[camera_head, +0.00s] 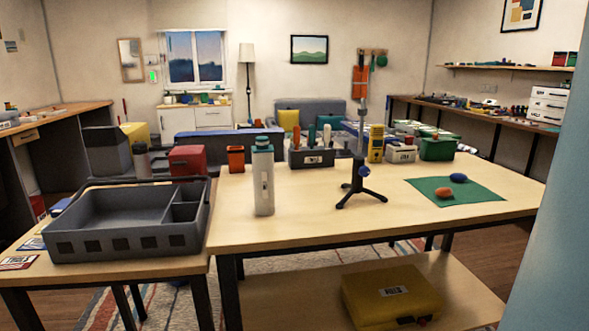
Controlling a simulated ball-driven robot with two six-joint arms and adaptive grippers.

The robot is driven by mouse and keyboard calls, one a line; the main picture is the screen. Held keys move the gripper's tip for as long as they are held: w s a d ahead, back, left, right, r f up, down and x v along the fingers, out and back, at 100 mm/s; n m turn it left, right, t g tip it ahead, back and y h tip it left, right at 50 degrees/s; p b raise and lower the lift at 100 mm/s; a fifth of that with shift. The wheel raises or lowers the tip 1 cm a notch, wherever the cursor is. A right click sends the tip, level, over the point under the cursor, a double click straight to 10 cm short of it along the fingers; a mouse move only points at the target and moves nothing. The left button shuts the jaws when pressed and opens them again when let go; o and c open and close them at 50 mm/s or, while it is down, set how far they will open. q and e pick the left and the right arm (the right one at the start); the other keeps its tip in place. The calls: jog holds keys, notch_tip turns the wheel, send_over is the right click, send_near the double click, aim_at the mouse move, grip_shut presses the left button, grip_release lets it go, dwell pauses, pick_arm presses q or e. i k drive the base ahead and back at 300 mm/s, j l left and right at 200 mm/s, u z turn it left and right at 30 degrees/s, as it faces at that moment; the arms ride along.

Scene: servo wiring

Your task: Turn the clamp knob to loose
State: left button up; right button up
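A black tripod stand (357,186) stands upright on the wooden table, right of the middle, with a grey upright part at its top. A small blue knob (365,171) sits on the stand's post, on the side facing me. It is too small to tell whether it is turned tight or loose. Neither of my grippers is in view, and nothing visible touches the stand or the knob.
The wooden table (310,222) is clear in front of the stand. A grey-white bottle (263,180) stands to its left, and a green mat (475,192) with orange and blue lumps lies to its right. A tool holder (311,158) and yellow meter (376,144) stand behind. A grey tray (118,240) is at left.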

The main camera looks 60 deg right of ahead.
aim_at(363, 171)
jog(key=z, duration=2.2)
